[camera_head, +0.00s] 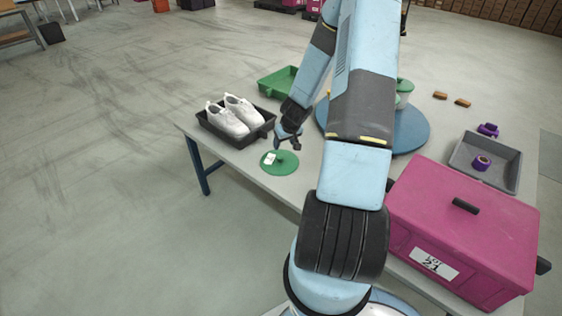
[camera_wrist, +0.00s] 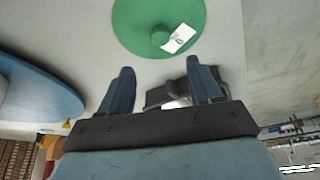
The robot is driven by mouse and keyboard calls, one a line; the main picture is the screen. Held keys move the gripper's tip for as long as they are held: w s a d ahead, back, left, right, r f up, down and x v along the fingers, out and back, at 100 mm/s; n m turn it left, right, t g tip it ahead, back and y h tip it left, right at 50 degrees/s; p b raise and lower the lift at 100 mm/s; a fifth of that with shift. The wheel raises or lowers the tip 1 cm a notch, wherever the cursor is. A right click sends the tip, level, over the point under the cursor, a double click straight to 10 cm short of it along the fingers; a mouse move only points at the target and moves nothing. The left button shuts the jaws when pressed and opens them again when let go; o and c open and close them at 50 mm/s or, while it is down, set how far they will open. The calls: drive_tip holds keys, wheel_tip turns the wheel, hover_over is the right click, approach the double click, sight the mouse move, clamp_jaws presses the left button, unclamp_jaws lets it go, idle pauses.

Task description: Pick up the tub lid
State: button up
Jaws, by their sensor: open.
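The tub lid (camera_head: 279,164) is a flat green disc with a small knob and a white tag, lying on the table (camera_head: 240,158) near its left front edge. In the wrist view the lid (camera_wrist: 140,25) is at the top, partly cut off, with its knob and tag near its lower part. My gripper (camera_head: 287,143) is just above and behind the lid in the head view, apart from it. In the wrist view my gripper (camera_wrist: 163,78) has its two fingers spread with nothing between them, and the lid lies beyond the fingertips.
A black tray (camera_head: 243,138) with white shoes stands left of the lid. A green tray (camera_head: 274,84) and a blue round turntable (camera_head: 412,133) are behind. Bare table surrounds the lid.

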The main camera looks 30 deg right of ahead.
sight(279, 156)
drive_tip(key=shift+x, duration=5.55)
drive_tip(key=shift+c, duration=0.4)
drive_tip(key=c, duration=1)
